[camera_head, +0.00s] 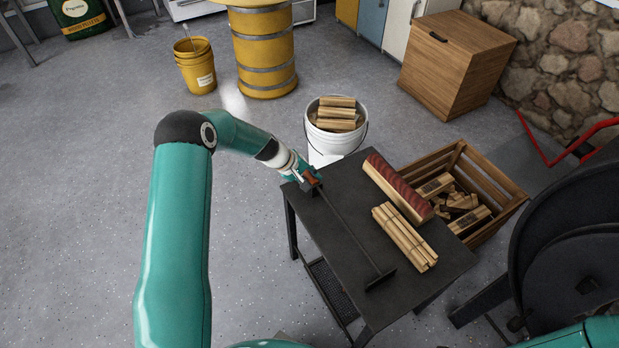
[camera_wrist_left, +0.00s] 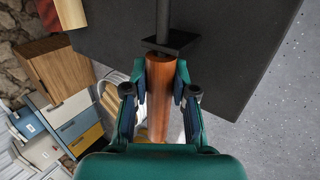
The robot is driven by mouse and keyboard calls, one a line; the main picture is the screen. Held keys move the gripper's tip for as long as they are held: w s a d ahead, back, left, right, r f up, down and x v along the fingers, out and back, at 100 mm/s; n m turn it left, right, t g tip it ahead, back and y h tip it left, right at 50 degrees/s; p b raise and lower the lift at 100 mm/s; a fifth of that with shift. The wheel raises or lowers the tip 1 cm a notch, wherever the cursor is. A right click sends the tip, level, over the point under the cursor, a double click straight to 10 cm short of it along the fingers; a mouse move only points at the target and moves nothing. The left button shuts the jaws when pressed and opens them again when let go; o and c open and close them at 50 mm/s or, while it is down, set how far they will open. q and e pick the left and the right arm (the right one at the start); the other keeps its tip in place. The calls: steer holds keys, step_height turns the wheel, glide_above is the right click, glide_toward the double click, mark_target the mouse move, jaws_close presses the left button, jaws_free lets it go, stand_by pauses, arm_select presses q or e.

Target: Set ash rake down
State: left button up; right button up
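The ash rake has a wooden handle (camera_wrist_left: 160,100), a thin dark rod (camera_head: 349,228) and a dark flat head (camera_head: 380,278). It stretches across the dark metal table (camera_head: 345,180), with its head at the near side of the top. I cannot tell whether the whole rake rests on the top. My left gripper (camera_head: 310,178) is at the table's far left corner, its fingers closed around the handle; in the left wrist view the fingers (camera_wrist_left: 160,82) flank the handle on both sides. My right gripper is not in view.
A split log (camera_head: 397,188) and a bundle of sticks (camera_head: 404,237) lie on the table's right part. A white bucket of wood (camera_head: 336,130) stands behind it, a wooden crate (camera_head: 490,180) to its right. The black stove (camera_head: 570,250) is at far right.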

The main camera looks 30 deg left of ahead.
arm_select(q)
steer(key=o, duration=0.4)
steer(key=shift+o, duration=0.2)
steer(key=shift+r, duration=0.1)
steer(key=v, duration=1.2)
steer(key=shift+p, duration=0.45)
steer(key=shift+s, duration=0.1)
